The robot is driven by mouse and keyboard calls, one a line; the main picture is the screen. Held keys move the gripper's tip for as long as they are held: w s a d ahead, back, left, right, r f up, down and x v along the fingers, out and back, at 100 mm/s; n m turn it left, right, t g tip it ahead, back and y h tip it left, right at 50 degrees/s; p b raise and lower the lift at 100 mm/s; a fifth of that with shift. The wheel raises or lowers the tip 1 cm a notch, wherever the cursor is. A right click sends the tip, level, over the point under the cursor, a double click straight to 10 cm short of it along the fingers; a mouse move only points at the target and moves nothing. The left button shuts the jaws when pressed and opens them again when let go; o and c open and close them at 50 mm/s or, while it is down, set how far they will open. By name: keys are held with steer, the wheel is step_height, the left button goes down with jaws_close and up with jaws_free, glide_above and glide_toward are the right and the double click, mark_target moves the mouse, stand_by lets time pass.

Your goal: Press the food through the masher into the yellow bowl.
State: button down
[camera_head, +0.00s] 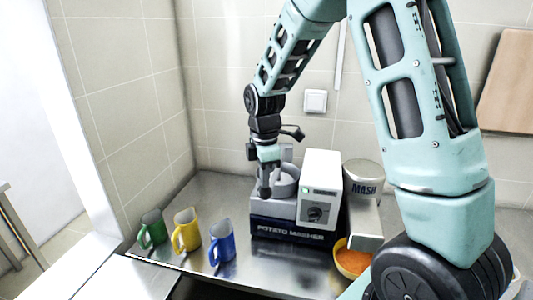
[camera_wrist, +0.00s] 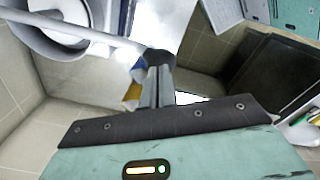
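The potato masher (camera_head: 290,232) stands on the metal counter, with a dark blue lettered base, a grey round pot (camera_head: 284,183) and a white box with a black knob. The yellow bowl (camera_head: 345,268) holds orange food and sits at the masher's right, under the metal "MASH" part (camera_head: 364,200). My gripper (camera_head: 264,188) points down at the masher's left side. In the wrist view its fingers (camera_wrist: 157,85) are close together, with their tips at the dark end knob (camera_wrist: 157,61) of a pale rod (camera_wrist: 85,32). I cannot tell whether they pinch the knob.
Green (camera_head: 152,228), yellow (camera_head: 187,230) and blue (camera_head: 222,242) mugs stand in a row left of the masher. The back-left counter is clear. A wooden board (camera_head: 507,85) is at the right wall. My arm covers the right side.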

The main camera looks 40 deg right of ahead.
steer(key=shift+s+f, duration=0.15)
steer(key=shift+s, duration=0.05)
steer(key=r+p, duration=0.2)
steer(key=r, duration=0.1)
steer(key=r+p, duration=0.3)
steer(key=shift+w+r, duration=0.2)
steer(key=shift+r, duration=0.05)
stand_by(0.9)
